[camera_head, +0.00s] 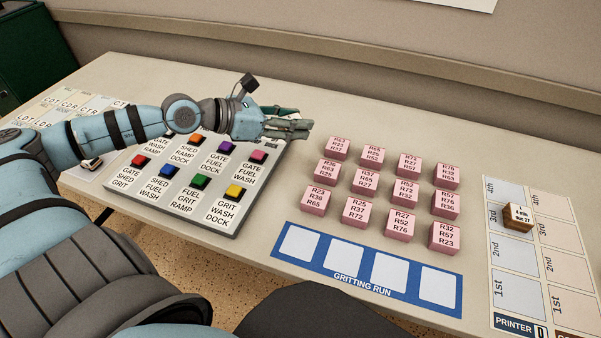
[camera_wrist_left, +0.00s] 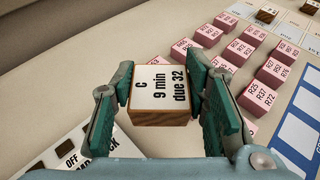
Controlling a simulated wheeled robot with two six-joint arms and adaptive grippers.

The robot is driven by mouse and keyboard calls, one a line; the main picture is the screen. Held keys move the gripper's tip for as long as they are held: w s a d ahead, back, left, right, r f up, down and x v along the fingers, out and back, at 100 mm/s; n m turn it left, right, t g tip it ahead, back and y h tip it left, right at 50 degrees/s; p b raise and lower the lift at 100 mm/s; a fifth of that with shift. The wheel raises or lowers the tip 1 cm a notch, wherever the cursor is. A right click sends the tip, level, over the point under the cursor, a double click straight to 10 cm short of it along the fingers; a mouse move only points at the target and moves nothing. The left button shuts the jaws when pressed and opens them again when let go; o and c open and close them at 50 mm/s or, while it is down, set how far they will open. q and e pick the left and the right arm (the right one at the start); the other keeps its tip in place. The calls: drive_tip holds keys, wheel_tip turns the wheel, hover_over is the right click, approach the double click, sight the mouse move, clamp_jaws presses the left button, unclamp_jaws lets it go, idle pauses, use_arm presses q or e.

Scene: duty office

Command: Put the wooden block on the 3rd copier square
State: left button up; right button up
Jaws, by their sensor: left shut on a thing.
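A wooden block (camera_wrist_left: 163,92) with a white top reading "C 9 min due 32" is held between the green fingers of my left gripper (camera_wrist_left: 165,100) in the left wrist view. In the head view my left gripper (camera_head: 290,126) is over the far right corner of the button panel, and the block is not clearly visible there. The 3rd copier square (camera_head: 565,236) is in the right column of the white board at the far right; it looks bare. A second wooden block, "4 min due 27" (camera_head: 516,217), sits on the printer column's 3rd square. My right gripper is not in view.
A grey panel with coloured buttons (camera_head: 178,203) lies below my left gripper. Several pink cubes (camera_head: 358,212) stand in rows between the gripper and the board. A blue gritting run strip (camera_head: 369,303) with bare white squares lies in front of them.

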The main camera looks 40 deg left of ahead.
sight(294, 168)
use_arm(q)
wheel_tip(294, 168, down, 11)
drive_tip(key=b, duration=0.3)
drive_tip(key=shift+f+b, duration=0.15)
drive_tip(key=shift+b, duration=0.15)
drive_tip(key=shift+w, duration=0.1)
drive_tip(key=shift+f, duration=0.1)
drive_tip(key=o, duration=1.1)
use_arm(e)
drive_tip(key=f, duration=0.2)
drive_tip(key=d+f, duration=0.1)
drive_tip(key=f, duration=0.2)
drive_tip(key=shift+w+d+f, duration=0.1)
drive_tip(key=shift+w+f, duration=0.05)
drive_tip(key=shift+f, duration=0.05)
use_arm(q)
drive_tip(key=shift+o, duration=0.2)
